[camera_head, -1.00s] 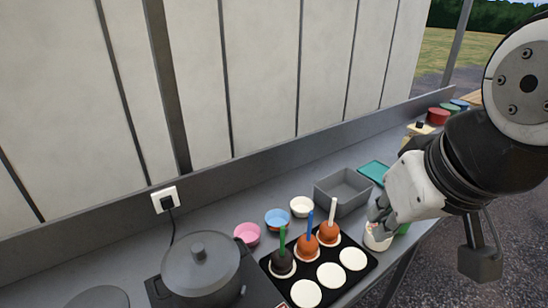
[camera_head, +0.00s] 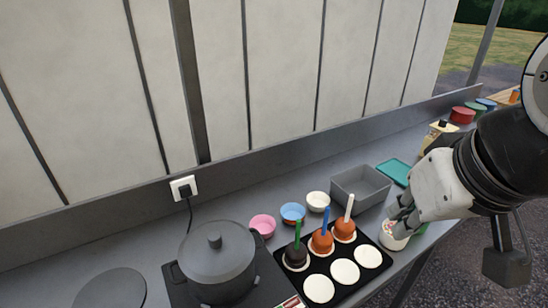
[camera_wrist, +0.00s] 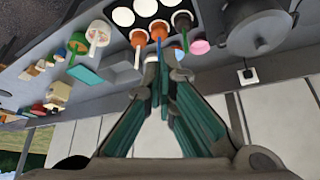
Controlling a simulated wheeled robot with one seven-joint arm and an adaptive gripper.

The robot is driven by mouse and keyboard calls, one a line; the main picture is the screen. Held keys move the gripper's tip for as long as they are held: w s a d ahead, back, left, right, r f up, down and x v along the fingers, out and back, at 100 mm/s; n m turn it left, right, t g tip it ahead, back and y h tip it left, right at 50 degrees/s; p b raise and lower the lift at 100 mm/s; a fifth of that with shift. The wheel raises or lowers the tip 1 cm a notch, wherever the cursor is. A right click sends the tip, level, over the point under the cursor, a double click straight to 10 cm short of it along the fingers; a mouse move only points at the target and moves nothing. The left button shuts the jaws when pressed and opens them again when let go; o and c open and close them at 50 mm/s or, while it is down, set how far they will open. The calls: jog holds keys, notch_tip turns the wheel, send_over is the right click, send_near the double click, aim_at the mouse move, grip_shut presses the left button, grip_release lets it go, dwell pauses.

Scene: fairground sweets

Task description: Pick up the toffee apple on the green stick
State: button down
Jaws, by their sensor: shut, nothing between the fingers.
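My gripper (camera_head: 394,210) is shut and empty, to the right of the tray and apart from the apples. It also shows in the wrist view (camera_wrist: 166,70).
A cooking pot (camera_head: 216,262) stands left of the tray. Pink (camera_head: 262,226), blue (camera_head: 292,213) and white (camera_head: 318,202) bowls and a grey bin (camera_head: 361,187) lie behind it. A white tub (camera_head: 393,238) stands under my gripper. Several white discs (camera_head: 345,271) fill the tray's front row.

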jog(key=c, duration=1.6)
grip_release()
jog(key=shift+w, duration=0.3)
jog(key=n+g+b, duration=0.3)
jog(key=n+g, duration=0.3)
jog(key=n, duration=1)
send_over(297, 248)
jog(key=f, duration=1.9)
jog(key=shift+w+d, duration=0.1)
jog(key=shift+w, duration=0.25)
jog(key=shift+w+f, duration=0.1)
jog(key=shift+f, duration=0.3)
notch_tip(297, 248, down, 8)
jog(key=shift+f+p, duration=0.1)
jog(key=shift+p, duration=0.3)
jog(key=f+p, duration=0.1)
jog(key=f, duration=0.3)
jog(key=shift+s+f, duration=0.1)
jog(key=shift+s, duration=0.1)
jog(key=shift+f, duration=0.6)
